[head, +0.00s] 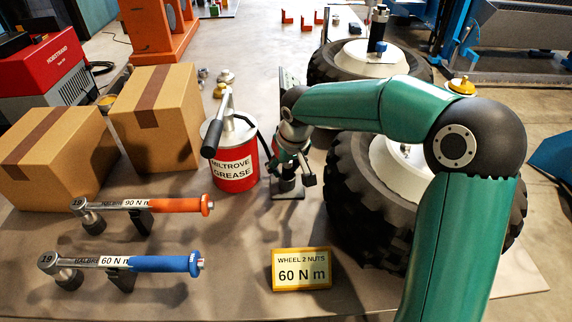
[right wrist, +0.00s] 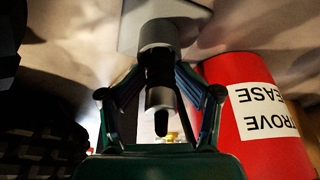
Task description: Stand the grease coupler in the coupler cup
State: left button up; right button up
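The grease coupler (right wrist: 160,98), a small grey cylinder with a black end, is between the fingers of my right gripper (right wrist: 160,72) in the right wrist view. Both fingers close in against its sides. The coupler cup (right wrist: 158,32) is a grey cylinder on a pale square base plate (right wrist: 192,14), in line with the coupler and right beyond the fingertips. In the head view my right gripper (head: 290,172) points down over the dark cup (head: 287,184) and its plate (head: 288,194). I cannot tell whether the coupler's far end is inside the cup. My left gripper is not in view.
The red grease can (head: 236,183) stands close left of the gripper. A yellow torque sign (head: 302,269), two torque wrenches (head: 150,204) (head: 150,263) and cardboard boxes (head: 158,115) share the table.

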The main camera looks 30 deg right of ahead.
jog(key=shift+s+f+g, duration=0.2)
jog(key=shift+f+g, duration=0.1)
jog(key=shift+f, duration=0.6)
jog(key=shift+r, duration=0.2)
jog(key=v, duration=1.2)
jog(key=shift+r, duration=0.2)
